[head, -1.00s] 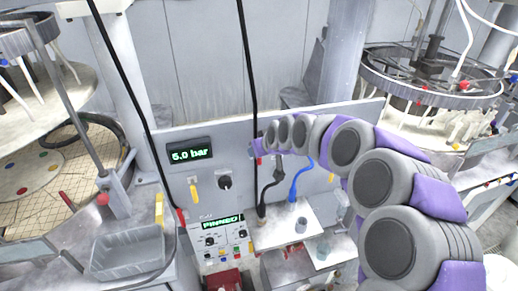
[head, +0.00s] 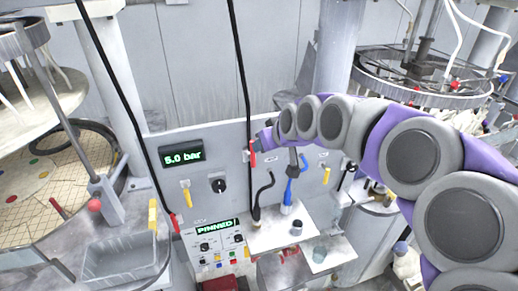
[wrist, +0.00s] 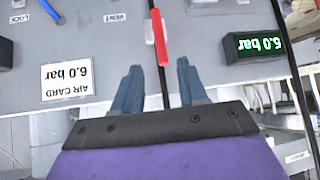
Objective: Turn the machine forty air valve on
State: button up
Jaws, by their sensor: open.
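A red lever handle (head: 252,153) hangs on the grey panel (head: 225,160), beside a black hose. In the wrist view, which is upside down, the red handle (wrist: 159,38) lies just beyond and between my fingertips, with no clear contact. My gripper (wrist: 158,68) is open and empty. In the head view my gripper (head: 262,140) is at the panel beside the red handle, its fingers mostly hidden. A green display (wrist: 253,45) reads 6.0 bar in the wrist view. A white air card (wrist: 68,82) also reads 6.0 bar. No machine number is readable.
A yellow lever (head: 187,196) and a black knob (head: 218,185) sit left of the red handle. A control box (head: 215,240) reads PINNED below. A blue-handled tool (head: 288,192) stands on a small shelf (head: 275,238). A grey bin (head: 120,256) is at lower left.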

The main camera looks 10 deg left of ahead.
jog(key=v, duration=0.6)
jog(key=shift+s+d+r, duration=0.1)
jog(key=shift+s, duration=0.05)
